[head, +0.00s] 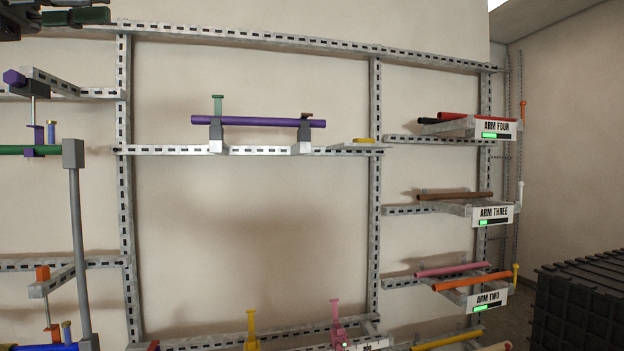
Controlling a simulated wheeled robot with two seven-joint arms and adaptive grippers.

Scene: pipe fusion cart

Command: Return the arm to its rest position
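Neither of my grippers can be made out for sure in the head view. A dark mechanical part with a dark green bar (78,17) is cut off at the top left corner, and I cannot tell whether any of it is mine. The wall rack carries labels reading ARM FOUR (496,130), ARM THREE (493,216) and ARM TWO (488,301). A purple pipe (262,122) lies level across two grey supports on the middle rail.
Several coloured pipes lie on the right shelves, including a brown pipe (455,196) and an orange pipe (472,281). A black ribbed crate (585,305) is at lower right.

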